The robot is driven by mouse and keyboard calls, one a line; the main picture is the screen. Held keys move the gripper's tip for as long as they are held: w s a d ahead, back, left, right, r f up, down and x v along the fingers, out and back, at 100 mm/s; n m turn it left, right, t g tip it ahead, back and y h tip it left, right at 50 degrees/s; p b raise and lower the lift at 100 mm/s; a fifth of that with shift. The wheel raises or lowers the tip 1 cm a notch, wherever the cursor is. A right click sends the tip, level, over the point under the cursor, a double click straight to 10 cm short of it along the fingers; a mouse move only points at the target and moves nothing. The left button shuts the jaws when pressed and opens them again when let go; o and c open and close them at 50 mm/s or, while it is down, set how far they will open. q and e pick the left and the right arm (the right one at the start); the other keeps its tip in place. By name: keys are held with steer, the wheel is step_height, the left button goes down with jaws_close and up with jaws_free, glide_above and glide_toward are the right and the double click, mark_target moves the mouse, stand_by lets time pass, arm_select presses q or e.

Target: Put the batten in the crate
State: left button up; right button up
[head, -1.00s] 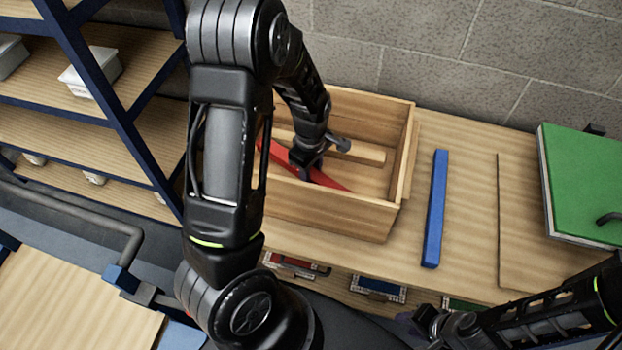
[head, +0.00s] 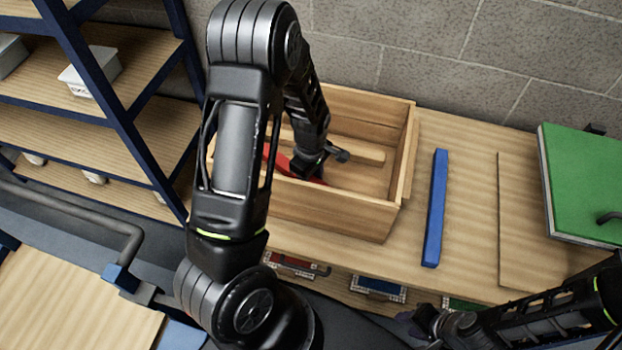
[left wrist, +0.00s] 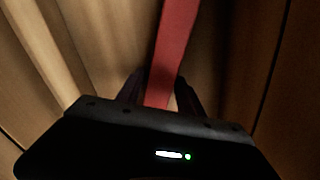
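The red batten (head: 283,164) slants inside the wooden crate (head: 330,212), partly hidden by my left arm and the crate's front wall. My left gripper (head: 306,172) reaches down into the crate at this batten. In the left wrist view the red batten (left wrist: 172,50) runs between the two fingers (left wrist: 160,90), which appear to press on its sides. A plain wood strip (head: 362,153) also lies in the crate. A blue batten (head: 435,208) lies on the bench right of the crate. My right gripper (head: 432,322) is at the lower right, away from these things; its fingers are unclear.
A thin wooden board (head: 545,225) lies on the bench at right, beside a green panel (head: 585,180) with a handle. A blue-framed shelf (head: 95,90) with a white container (head: 90,70) stands left. A brick wall is behind the bench. Bench is bare around the blue batten.

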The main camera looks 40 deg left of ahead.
mark_target(311, 180)
arm_select(q)
steer(key=shift+o, duration=0.8)
steer(key=shift+r, duration=3.95)
